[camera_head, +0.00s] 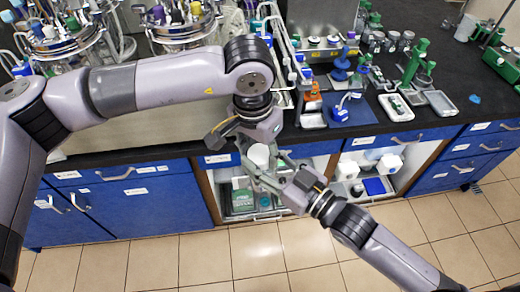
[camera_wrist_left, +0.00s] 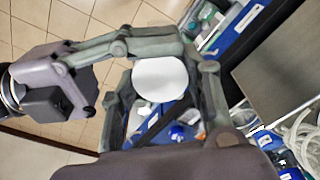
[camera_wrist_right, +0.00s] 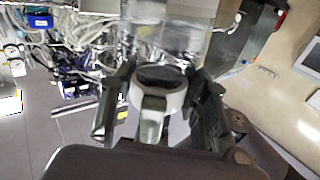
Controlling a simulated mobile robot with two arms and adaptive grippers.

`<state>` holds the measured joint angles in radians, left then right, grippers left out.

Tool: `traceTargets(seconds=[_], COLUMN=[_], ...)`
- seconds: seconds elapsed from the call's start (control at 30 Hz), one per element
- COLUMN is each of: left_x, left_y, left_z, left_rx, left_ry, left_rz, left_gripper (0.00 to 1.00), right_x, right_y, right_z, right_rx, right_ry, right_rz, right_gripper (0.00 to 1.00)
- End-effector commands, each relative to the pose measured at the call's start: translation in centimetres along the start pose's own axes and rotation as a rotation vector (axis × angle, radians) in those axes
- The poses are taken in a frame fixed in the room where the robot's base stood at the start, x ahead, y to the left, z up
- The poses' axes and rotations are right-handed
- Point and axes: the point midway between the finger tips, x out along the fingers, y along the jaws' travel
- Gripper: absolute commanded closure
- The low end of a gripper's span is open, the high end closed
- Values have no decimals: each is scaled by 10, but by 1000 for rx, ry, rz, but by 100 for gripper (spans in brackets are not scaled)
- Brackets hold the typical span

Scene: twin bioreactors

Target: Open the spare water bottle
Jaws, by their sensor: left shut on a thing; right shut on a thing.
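The spare water bottle (camera_head: 259,153) shows as a white round top between my two grippers, in front of the bench edge. In the left wrist view the white disc (camera_wrist_left: 160,79) sits between the fingers of my left gripper (camera_head: 262,143), which is shut on it. My right gripper (camera_head: 266,172) reaches in from the lower right and is also shut on the bottle. The right wrist view shows a clear body (camera_wrist_right: 165,25) and a pale ring (camera_wrist_right: 158,92) with a dark centre between the fingers. The fingers hide much of the bottle, so I cannot tell exactly which part each grips.
The bottle is in front of an open cabinet shelf (camera_head: 238,217) with boxes inside. The black bench (camera_head: 370,129) carries a blue mat, green stands (camera_head: 415,65) and trays. Two bioreactors (camera_head: 178,25) stand at the back left. The tiled floor (camera_head: 190,260) is clear.

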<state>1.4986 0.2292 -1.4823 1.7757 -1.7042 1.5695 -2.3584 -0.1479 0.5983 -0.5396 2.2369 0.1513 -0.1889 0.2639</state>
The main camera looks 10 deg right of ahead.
Motion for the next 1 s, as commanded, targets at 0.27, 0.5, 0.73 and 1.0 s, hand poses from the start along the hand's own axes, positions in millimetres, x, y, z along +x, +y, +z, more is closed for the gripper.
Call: traceTargets(seconds=[0.27, 0.5, 0.73, 1.0], left_x=[0, 0, 0, -20], left_y=[-2, -1, -1, -1], left_z=[0, 0, 0, -1], left_rx=[-2, -1, -1, 0], left_ry=[0, 0, 0, 2], left_rz=[-4, -3, -2, -3], left_gripper=[52, 37, 37, 37], right_x=[0, 0, 0, 0], right_y=[0, 0, 0, 0], right_z=[-2, -2, -2, -2], right_rx=[-1, -1, -1, -1], right_ry=[5, 5, 5, 5], right_rz=[-1, -1, -1, -1], right_gripper=[100, 100, 100, 100])
